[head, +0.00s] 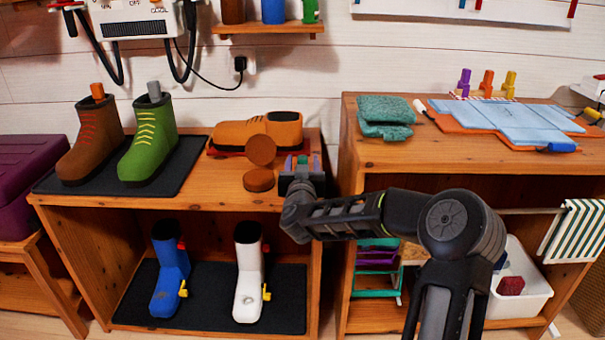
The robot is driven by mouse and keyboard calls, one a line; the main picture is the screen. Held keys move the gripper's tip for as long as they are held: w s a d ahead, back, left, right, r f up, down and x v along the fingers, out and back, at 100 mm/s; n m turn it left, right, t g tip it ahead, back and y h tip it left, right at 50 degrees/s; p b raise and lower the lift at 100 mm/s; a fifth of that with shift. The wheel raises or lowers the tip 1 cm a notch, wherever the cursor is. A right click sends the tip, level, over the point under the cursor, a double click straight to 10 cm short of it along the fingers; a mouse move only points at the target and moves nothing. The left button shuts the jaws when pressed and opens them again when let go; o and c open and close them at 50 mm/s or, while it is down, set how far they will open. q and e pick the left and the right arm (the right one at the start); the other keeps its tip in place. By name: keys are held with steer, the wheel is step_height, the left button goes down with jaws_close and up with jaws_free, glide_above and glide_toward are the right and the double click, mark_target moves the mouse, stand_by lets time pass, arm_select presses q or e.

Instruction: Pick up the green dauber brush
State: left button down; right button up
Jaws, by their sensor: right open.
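My right gripper (302,164) is open over the right end of the shoe bench top (212,196), its arm coming in from the lower right. Small upright coloured pieces, green (302,160) among them, show at its fingertips. They are too small and too covered by the gripper to tell whether the green one is the green dauber brush or whether it stands between the fingers. Two round brown tins (259,179) lie just left of the gripper, one tilted against the other. My left gripper is out of view.
An orange-brown shoe (283,130) lies behind the gripper. Brown (88,142) and green (150,140) boots stand on a black mat to the left. A taller cabinet (440,152) rises close on the right, with green cloths (385,112) on top.

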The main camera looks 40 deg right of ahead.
steer(key=shift+c, duration=0.2)
jaws_close()
stand_by(0.5)
step_height(320, 180, up, 10)
steer(key=p, duration=0.3)
steer(key=shift+p, duration=0.4)
